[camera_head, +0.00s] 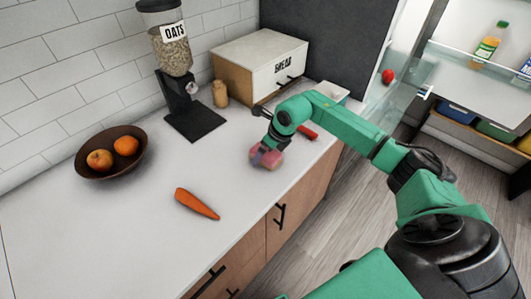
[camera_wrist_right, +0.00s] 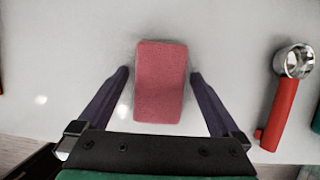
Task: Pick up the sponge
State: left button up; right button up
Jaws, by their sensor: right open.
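A pink-red sponge (camera_wrist_right: 161,80) lies on the white counter, and it also shows in the head view (camera_head: 272,160), partly covered by my right gripper. My right gripper (camera_wrist_right: 160,82) is open, with one dark finger on each side of the sponge. Small gaps of counter show between the fingers and the sponge, so they appear apart from it. In the head view my right gripper (camera_head: 264,157) points down at the sponge from above. My left gripper is not in view.
A red-handled tool with a metal head (camera_wrist_right: 284,98) lies right of the sponge. A carrot (camera_head: 197,204) and a fruit bowl (camera_head: 84,165) are to the left. An oats dispenser (camera_head: 194,123) and a bread box (camera_head: 265,65) stand behind. The front counter is clear.

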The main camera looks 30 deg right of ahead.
jog(key=shift+f, duration=0.15)
jog(key=c, duration=1.3)
jog(key=shift+r, duration=0.25)
notch_tip(320, 180, up, 8)
jog(key=shift+w+f+b, duration=0.1)
jog(key=shift+f+b, duration=0.15)
jog(key=shift+b, duration=0.95)
notch_tip(320, 180, up, 12)
jog(key=b, duration=0.1)
jog(key=shift+r, duration=0.25)
